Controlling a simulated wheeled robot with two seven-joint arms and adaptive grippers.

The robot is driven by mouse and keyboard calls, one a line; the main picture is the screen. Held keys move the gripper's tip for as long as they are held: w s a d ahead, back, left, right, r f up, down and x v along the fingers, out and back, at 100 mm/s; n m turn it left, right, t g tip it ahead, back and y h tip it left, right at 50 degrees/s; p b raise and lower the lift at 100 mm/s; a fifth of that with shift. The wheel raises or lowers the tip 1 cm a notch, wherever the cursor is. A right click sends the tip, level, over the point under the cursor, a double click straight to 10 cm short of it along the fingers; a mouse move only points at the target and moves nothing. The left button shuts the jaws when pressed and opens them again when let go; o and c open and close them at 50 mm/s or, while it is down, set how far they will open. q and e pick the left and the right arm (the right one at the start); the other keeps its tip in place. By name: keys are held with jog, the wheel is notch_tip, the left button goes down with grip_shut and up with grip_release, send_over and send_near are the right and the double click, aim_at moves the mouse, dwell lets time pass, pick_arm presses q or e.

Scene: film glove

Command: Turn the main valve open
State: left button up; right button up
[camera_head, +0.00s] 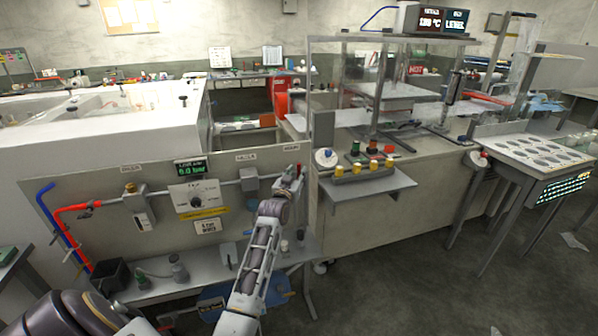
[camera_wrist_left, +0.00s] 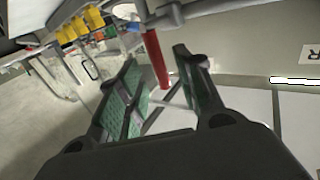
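The main valve appears to be the fitting at the right end of the grey pipe on the panel. My left gripper (camera_head: 289,184) is at that end of the panel in the head view and covers most of the valve there. In the left wrist view its two fingers (camera_wrist_left: 156,66) stand apart, open, with the red lever between them in the picture. Whether a finger touches the lever I cannot tell. My right gripper is not in view.
The panel carries a gauge box (camera_head: 195,195), a green-lit display (camera_head: 190,172) and red and blue pipes (camera_head: 75,208). A shelf with yellow-based knobs (camera_head: 365,186) juts out to the right. A black bin (camera_head: 110,275) stands on the ledge below. The floor at right is mostly clear.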

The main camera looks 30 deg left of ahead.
aim_at(298, 171)
pick_arm(q)
jog(key=shift+x, duration=1.75)
jog(key=shift+c, duration=0.3)
grip_shut()
